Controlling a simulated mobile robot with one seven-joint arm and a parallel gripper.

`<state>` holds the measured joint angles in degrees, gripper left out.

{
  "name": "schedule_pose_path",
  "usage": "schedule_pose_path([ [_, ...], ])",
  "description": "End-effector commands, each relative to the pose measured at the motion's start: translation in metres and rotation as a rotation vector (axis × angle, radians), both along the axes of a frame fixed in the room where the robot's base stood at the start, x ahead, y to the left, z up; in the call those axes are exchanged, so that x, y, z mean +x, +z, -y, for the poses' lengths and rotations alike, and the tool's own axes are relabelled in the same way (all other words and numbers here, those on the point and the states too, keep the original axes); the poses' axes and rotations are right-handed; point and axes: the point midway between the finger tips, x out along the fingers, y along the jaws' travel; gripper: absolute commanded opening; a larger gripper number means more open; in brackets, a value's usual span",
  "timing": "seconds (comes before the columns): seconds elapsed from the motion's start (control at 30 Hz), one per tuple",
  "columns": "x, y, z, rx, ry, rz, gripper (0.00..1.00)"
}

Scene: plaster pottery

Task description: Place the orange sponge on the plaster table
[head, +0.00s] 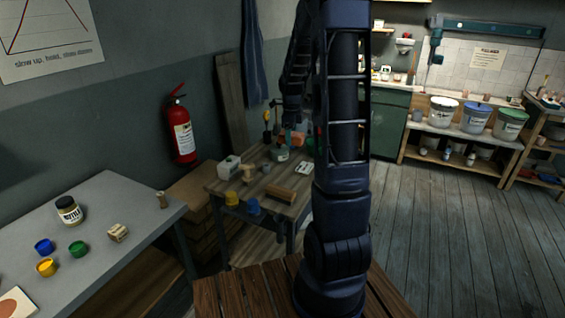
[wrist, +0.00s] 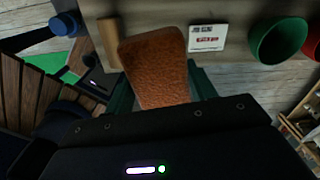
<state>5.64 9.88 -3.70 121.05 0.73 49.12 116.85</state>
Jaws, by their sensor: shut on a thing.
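The orange sponge (wrist: 155,65) fills the middle of the wrist view, and my gripper (wrist: 163,92) is shut on it, with a green finger on either side. In the head view the sponge (head: 298,139) shows as a small orange patch by my gripper (head: 290,136), near the far end of a wooden table (head: 243,196). I take this to be the plaster table. In the wrist view its wooden top (wrist: 228,12) lies behind the sponge. I cannot tell whether the sponge touches it. My arm hides the table's right side in the head view.
A grey table (head: 120,200) with paint jars stands at left. Wooden floor is open at right.

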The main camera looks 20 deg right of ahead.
Motion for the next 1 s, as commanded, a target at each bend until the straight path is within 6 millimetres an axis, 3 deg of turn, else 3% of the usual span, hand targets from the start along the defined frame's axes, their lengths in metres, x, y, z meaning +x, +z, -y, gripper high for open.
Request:
schedule_pose_path([
  [0.23, -0.012, -0.015, 0.012, 0.002, -0.081, -0.002, 0.34],
  [0.8, -0.012, -0.137, 0.012, 0.002, -0.079, -0.005, 0.34],
  [1.0, -0.011, -0.16, 0.011, 0.001, -0.076, 0.0, 0.34],
])
